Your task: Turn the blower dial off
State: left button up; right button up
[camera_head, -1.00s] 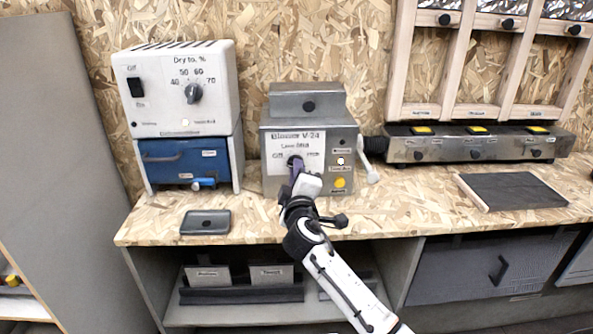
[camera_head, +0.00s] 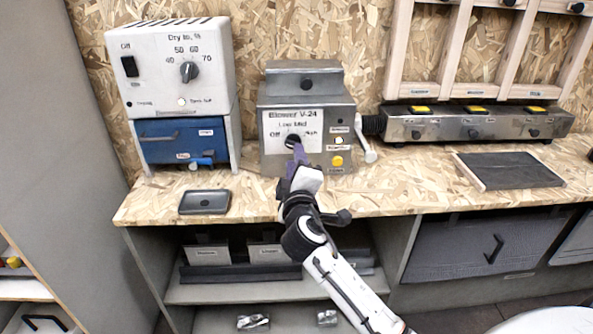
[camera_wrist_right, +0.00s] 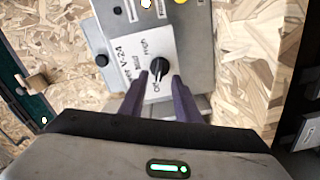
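The blower (camera_head: 268,162) is a grey metal box on the wooden bench, with a white panel marked Off, Low, Med and High. Its black dial (camera_head: 292,141) sits in the middle of this panel. In the right wrist view the dial (camera_wrist_right: 158,66) has a pale mark that seems to lie toward the Off label. My right gripper (camera_head: 297,155) is in front of and just below the dial. Its purple fingers (camera_wrist_right: 160,80) are open, spread either side of the dial and seemingly just short of it, holding nothing. My left gripper is not in view.
A white dryer box (camera_head: 155,90) with a knob and switch stands left, over a blue drawer (camera_head: 180,142). A small grey tray (camera_head: 204,202) lies on the bench. A metal unit (camera_head: 478,124) and dark mat (camera_head: 508,170) are at right. The blower also has a yellow button (camera_head: 337,161).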

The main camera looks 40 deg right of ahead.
jog(key=v, duration=0.5)
jog(key=shift+s, duration=0.1)
dwell(0.3)
jog(key=s+a+f+m+g+y, duration=0.35)
jog(key=s+f+g, duration=0.25)
jog(key=s+f, duration=0.8)
jog(key=s+a+f+m+g+y, duration=0.1)
jog(key=s+a+f+g+y, duration=0.3)
jog(key=s, duration=0.4)
jog(key=s+a+f+m+g+y, duration=0.1)
jog(key=s+a+f+y, duration=0.1)
jog(key=s+a+f, duration=0.45)
jog(key=w+a+f+t+y, duration=0.2)
jog(key=a+f+t, duration=0.2)
jog(key=f, duration=0.3)
jog(key=shift+a+y+p, duration=0.3)
jog(key=shift+a+y, duration=0.05)
jog(key=shift+a, duration=0.35)
jog(key=shift+w+r, duration=0.1)
